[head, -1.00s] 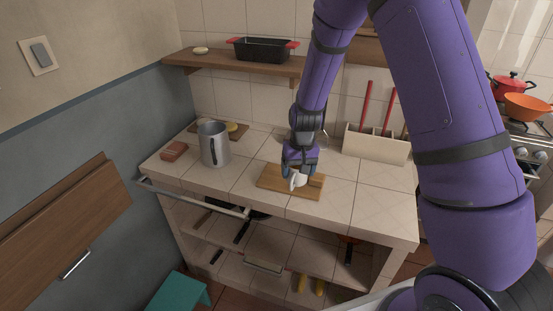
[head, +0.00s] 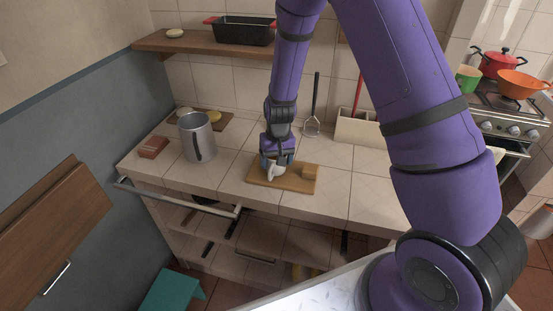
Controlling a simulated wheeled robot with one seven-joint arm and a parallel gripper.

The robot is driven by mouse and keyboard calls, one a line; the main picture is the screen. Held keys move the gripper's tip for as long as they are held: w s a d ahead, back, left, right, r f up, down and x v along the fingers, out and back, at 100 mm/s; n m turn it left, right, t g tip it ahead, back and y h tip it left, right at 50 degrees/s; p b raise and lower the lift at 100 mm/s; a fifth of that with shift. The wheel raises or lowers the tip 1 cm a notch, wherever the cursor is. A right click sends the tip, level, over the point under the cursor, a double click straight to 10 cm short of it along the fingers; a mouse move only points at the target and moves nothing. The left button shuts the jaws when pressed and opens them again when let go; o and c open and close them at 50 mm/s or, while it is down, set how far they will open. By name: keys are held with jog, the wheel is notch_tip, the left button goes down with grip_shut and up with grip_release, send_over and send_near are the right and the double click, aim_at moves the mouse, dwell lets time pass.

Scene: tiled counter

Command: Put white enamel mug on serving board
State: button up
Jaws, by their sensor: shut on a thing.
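The white enamel mug (head: 274,172) is small in the head view and partly hidden by my gripper. My gripper (head: 276,163) points down over the left part of the serving board and is shut on the mug. The serving board (head: 296,184) is a wooden rectangle lying on the tiled counter. The mug is at the board's surface or just above it; I cannot tell whether they touch.
A grey metal pitcher (head: 198,139) and a reddish-brown block (head: 153,147) stand left on the counter. Behind them is another wooden board (head: 217,126) with yellow food. A cream utensil holder (head: 357,128) stands behind right. The counter right of the serving board is clear.

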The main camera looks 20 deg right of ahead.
jog(key=shift+f, duration=0.1)
jog(key=o, duration=1.1)
notch_tip(320, 180, up, 13)
jog(key=s+d+r+t, duration=0.1)
jog(key=s+d+r, duration=0.1)
jog(key=s+r, duration=0.55)
jog(key=s+d+r+t, duration=0.2)
jog(key=s+r, duration=0.2)
jog(key=r, duration=0.6)
jog(key=s+d+r+t, duration=0.1)
jog(key=s+r, duration=0.3)
jog(key=s, duration=0.4)
jog(key=s+d+r+n+t, duration=0.1)
jog(key=s+r, duration=0.3)
jog(key=s, duration=0.5)
jog(key=shift+d+h, duration=0.3)
jog(key=shift+d, duration=0.5)
jog(key=shift+s+r, duration=0.1)
